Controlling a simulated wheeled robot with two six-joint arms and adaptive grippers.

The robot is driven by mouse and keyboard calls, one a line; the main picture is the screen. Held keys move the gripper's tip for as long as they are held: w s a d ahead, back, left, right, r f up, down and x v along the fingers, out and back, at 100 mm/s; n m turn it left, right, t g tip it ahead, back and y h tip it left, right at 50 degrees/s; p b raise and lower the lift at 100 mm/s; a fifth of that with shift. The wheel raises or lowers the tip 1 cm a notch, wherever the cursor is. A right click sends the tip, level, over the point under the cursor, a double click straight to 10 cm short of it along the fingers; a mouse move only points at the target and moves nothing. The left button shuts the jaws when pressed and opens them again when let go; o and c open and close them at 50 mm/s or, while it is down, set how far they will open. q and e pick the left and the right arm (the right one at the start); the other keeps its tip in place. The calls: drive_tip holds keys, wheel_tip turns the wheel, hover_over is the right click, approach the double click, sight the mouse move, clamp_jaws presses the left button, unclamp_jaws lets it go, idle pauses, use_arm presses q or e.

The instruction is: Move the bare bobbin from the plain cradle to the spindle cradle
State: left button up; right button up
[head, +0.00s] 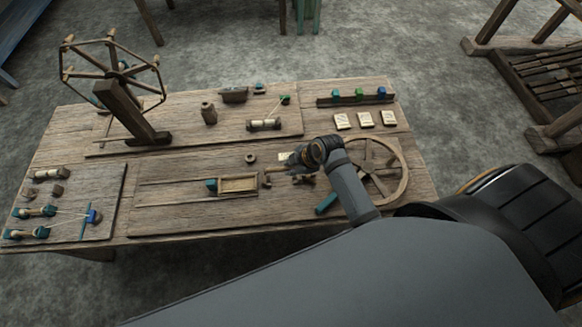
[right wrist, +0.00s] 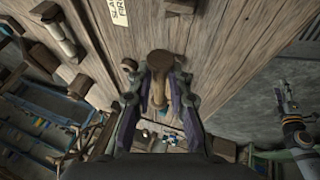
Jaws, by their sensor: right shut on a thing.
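My right gripper (head: 296,161) is low over the middle right of the bench. In the right wrist view, its two fingers (right wrist: 160,88) are shut on the bare bobbin (right wrist: 158,91), with a round brown end (right wrist: 160,60) and a pale barrel between them. In the head view the gripper mostly hides the bobbin. A small open wooden box (head: 238,184) with a teal end is left of the gripper. I cannot tell which fitting is the plain cradle or the spindle cradle. An arm, probably my left, is at the right wrist view's edge; its gripper (right wrist: 283,98) is too small to read.
A yarn winder (head: 117,75) rises at the back left.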

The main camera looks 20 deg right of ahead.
drive_tip(key=shift+f+b, duration=2.15)
drive_tip(key=shift+b, duration=0.6)
drive_tip(key=shift+f, duration=1.35)
clamp_jaws()
drive_tip(key=o, duration=0.8)
unclamp_jaws()
drive_tip(key=shift+o, duration=0.2)
